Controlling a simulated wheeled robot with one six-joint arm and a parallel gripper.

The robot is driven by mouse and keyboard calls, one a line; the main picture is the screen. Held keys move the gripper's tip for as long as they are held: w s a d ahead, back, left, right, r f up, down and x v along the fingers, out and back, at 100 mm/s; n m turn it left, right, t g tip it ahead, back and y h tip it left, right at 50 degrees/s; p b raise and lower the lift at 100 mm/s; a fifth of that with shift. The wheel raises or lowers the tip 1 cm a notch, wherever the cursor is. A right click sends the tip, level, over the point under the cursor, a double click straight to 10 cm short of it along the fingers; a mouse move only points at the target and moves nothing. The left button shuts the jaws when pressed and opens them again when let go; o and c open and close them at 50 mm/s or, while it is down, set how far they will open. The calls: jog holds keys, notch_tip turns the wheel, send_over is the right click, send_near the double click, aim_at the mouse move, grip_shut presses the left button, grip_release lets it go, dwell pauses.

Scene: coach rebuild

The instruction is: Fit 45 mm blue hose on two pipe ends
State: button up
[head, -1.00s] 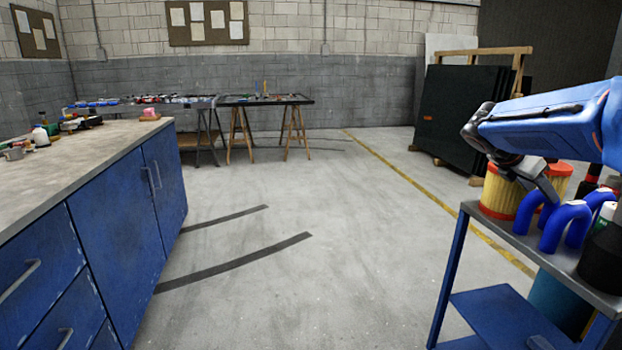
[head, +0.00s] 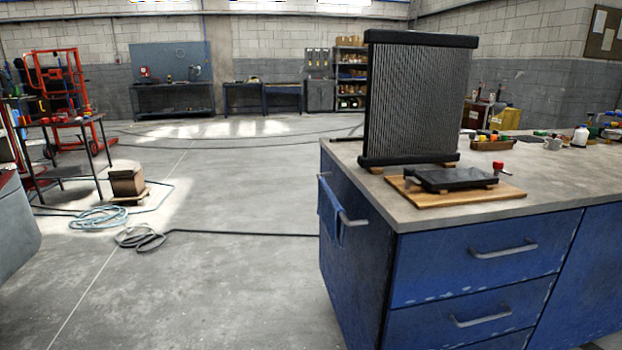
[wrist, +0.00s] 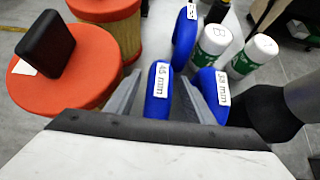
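In the wrist view, a blue hose (wrist: 158,90) with a white label that seems to read 45 mm stands between the fingers of my gripper (wrist: 160,76). The fingers are apart, one on each side of the hose, with small gaps at the tips. A second labelled blue hose (wrist: 205,82) stands just right of the right finger. A third (wrist: 185,38) stands farther back; its label is too small to read. The hoses' lower parts are hidden. My gripper is outside the head view. I cannot make out two pipe ends in either view.
Orange-capped filters (wrist: 68,68) stand left of my gripper, and white bottles (wrist: 212,45) stand beyond the hoses. In the head view, a radiator core (head: 418,100) stands on the blue workbench (head: 385,205), by a black block on a wooden board (head: 465,198). Open floor lies left.

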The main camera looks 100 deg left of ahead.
jog(key=c, duration=1.1)
jog(key=shift+r, duration=3.05)
